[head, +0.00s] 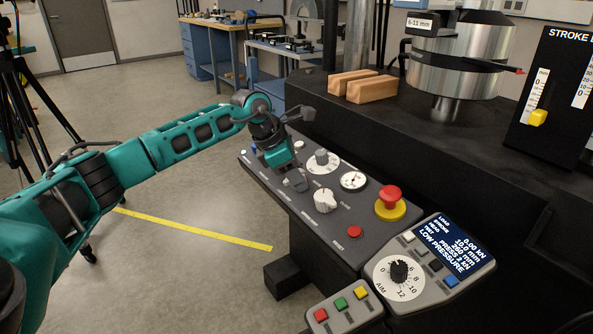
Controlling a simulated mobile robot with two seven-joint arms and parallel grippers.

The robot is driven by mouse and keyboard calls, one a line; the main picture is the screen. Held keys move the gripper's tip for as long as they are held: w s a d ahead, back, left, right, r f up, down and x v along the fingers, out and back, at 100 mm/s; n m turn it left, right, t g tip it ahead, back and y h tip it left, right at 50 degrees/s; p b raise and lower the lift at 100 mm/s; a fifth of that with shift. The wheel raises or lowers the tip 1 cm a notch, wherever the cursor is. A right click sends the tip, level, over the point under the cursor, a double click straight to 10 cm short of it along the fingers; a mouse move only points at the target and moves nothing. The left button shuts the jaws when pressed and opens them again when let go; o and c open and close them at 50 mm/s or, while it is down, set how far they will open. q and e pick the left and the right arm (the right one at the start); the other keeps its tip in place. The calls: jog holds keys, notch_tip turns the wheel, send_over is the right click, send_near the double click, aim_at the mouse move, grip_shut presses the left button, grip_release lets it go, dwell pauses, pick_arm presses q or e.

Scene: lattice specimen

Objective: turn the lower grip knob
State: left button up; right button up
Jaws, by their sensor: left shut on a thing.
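My left gripper (296,181) reaches down onto the sloped dark control panel (285,207) from the left. It is shut on a small knob, which I take to be the lower grip knob; the fingers hide most of it. Just above and right of it sits a grey knob on a white dial (322,160). A white knob (325,201) stands to the lower right of the gripper. The small labels are too small to read, and which way the held knob points is hidden. My right gripper is not in view.
A display unit (446,250) reads LOW PRESSURE. Two wooden blocks (372,89) lie on the black machine bed behind.

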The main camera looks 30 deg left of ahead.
pick_arm(q)
jog(key=shift+m, duration=0.6)
jog(key=o, duration=1)
jog(key=shift+o, duration=0.2)
jog(key=p+v, duration=0.2)
jog(key=v, duration=1.1)
jog(key=shift+w+a+p, duration=0.15)
jog(key=shift+a+p, duration=0.05)
jog(key=shift+p, duration=0.1)
